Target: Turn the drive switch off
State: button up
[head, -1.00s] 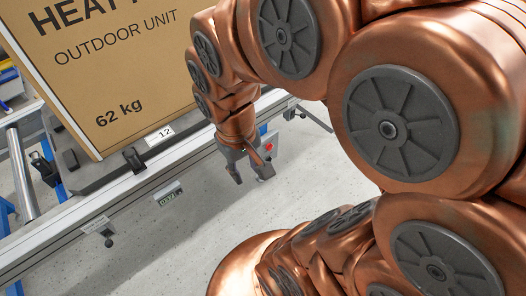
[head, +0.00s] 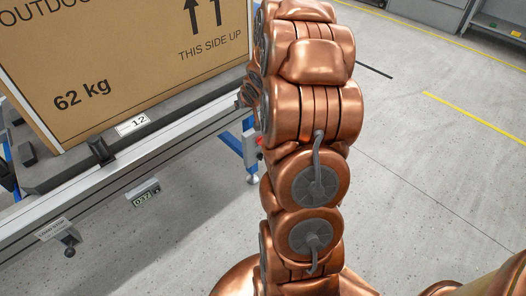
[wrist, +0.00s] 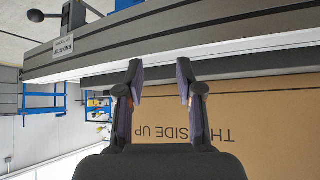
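My gripper (wrist: 159,78) is open and empty in the wrist view, its two dark fingers apart in front of the conveyor rail and the carton. In the head view my arm hides it. In the wrist view a black lever-like part (wrist: 38,15) with a small label plate (wrist: 64,45) is on the rail, left of the fingers and apart from them. The label is too small to read. In the head view another black knob (head: 70,239) hangs under a label plate (head: 53,229) at the lower left. I cannot tell which part is the drive switch.
A large carton (head: 120,60) marked 62 kg stands on the conveyor (head: 110,172). A small display (head: 145,193) hangs under the rail. A red part (head: 259,141) shows beside my arm. Open floor (head: 420,170) lies to the right.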

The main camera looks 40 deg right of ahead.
jog(key=w+d+f+t+b, duration=0.2)
jog(key=d+f+b, duration=0.35)
jog(key=f, duration=0.45)
jog(key=s+d+f+m+t+y+b, duration=0.2)
jog(key=s+d+f+t+b, duration=0.15)
jog(key=f+b, duration=0.45)
jog(key=s+d+f+m+t+y+b, duration=0.1)
jog(key=s+d+f+m+t+b, duration=0.2)
jog(key=f, duration=0.9)
jog(key=w+t+b, duration=0.1)
jog(key=w+b, duration=0.2)
jog(key=w, duration=0.3)
jog(key=shift+w+a+b, duration=0.2)
jog(key=shift+w+b, duration=0.1)
jog(key=shift+w, duration=0.1)
jog(key=shift+t, duration=0.25)
grip_shut()
jog(key=shift+a, duration=0.1)
